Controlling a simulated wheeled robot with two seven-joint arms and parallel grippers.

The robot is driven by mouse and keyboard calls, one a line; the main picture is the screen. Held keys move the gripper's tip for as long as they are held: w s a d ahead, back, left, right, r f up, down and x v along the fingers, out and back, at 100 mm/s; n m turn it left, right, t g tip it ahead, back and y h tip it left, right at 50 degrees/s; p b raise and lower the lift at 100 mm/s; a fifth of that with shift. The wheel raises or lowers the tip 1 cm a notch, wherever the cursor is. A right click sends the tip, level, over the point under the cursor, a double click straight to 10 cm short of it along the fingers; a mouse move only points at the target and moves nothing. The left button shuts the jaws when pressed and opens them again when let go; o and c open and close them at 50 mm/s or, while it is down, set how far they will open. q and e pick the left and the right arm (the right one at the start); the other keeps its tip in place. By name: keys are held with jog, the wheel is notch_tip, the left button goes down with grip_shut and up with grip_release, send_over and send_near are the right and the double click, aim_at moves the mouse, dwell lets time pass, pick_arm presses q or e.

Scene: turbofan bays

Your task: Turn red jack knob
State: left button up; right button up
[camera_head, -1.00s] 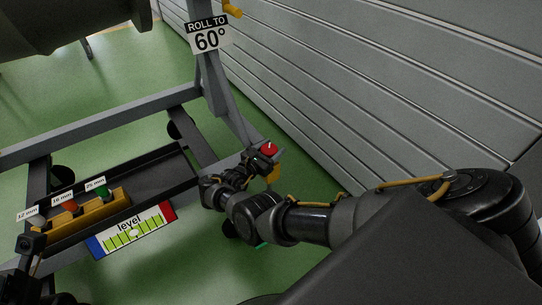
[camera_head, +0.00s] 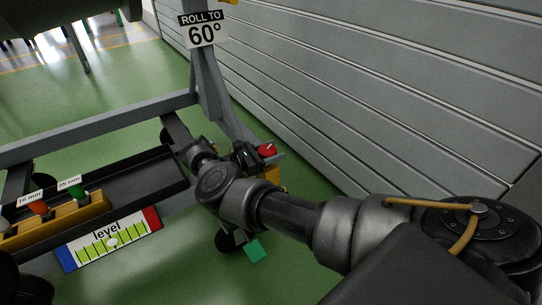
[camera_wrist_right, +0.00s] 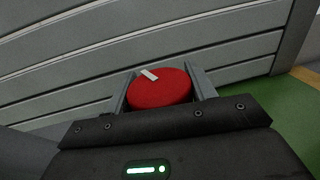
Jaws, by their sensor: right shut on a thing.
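The red jack knob (camera_head: 267,149) sits at the front right corner of the grey stand frame. In the right wrist view the knob (camera_wrist_right: 160,89) is a round red disc with a white pointer mark tilted toward the upper left. My right gripper (camera_head: 256,151) is at the knob, and its two fingers stand on either side of it, shut on it. The level gauge (camera_head: 108,240), with a yellow-green scale, a white bubble and blue and red ends, is on the front of the stand. My left gripper cannot be made out.
A yellow block (camera_head: 58,219) with coloured, size-labelled plugs sits in the black tray (camera_head: 140,180). A "ROLL TO 60°" sign (camera_head: 203,29) is on the upright post. A grey slatted wall (camera_head: 400,80) runs along the right. A green square (camera_head: 255,250) shows below my right arm.

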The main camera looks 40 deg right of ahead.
jog(key=shift+d+r, duration=0.2)
dwell(0.3)
jog(key=o, duration=0.9)
jog(key=shift+c, duration=0.2)
jog(key=shift+o, duration=0.6)
jog(key=shift+f, duration=0.1)
jog(key=shift+a, duration=0.15)
